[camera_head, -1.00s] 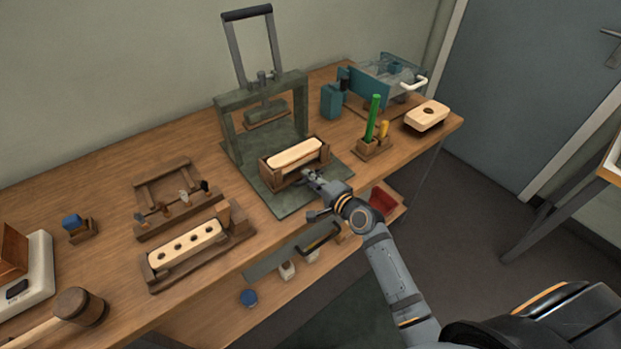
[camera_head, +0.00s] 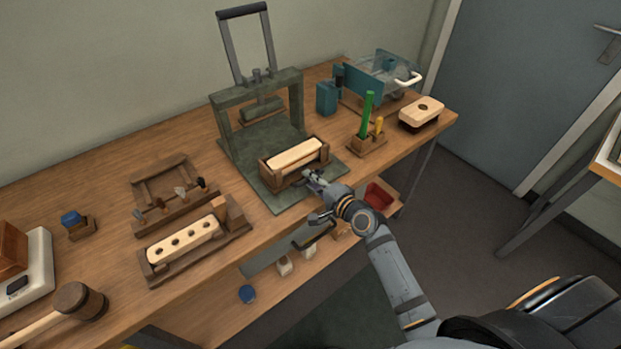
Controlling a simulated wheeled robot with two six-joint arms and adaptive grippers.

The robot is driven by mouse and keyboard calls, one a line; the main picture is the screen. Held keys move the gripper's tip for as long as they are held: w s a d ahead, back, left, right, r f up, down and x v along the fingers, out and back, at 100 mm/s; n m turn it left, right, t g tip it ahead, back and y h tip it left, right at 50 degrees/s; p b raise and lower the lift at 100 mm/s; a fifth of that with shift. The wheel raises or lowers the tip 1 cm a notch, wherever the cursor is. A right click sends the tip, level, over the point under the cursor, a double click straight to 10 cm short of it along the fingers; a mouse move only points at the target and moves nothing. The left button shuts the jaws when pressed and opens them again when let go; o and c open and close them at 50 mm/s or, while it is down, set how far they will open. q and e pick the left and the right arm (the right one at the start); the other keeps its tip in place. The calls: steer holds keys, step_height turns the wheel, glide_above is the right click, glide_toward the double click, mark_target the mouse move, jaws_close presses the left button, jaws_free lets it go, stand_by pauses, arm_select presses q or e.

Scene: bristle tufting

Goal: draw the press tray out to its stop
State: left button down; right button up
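The press tray (camera_head: 277,180) is a dark wooden box holding a pale wooden block (camera_head: 296,154). It sits on the green base plate (camera_head: 282,204) of the press, in front of the upright frame (camera_head: 221,121). The press plate (camera_head: 263,109) hangs raised behind the tray, and the lever (camera_head: 233,49) stands up. My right gripper (camera_head: 310,178) is at the middle of the tray's front side and looks shut on it; the fingertips and any handle there are partly hidden. My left gripper is out of view.
Left of the press are a drilled block (camera_head: 184,240) in a wooden fixture and a tool rack (camera_head: 139,215). A mallet (camera_head: 80,300) lies at front left. To the right stand a holder (camera_head: 368,146) with a green stick and a brush block (camera_head: 421,112). A shelf lies below the table edge.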

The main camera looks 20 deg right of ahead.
steer(key=shift+s, duration=0.1)
steer(key=v, duration=1.2)
steer(key=shift+r, duration=0.1)
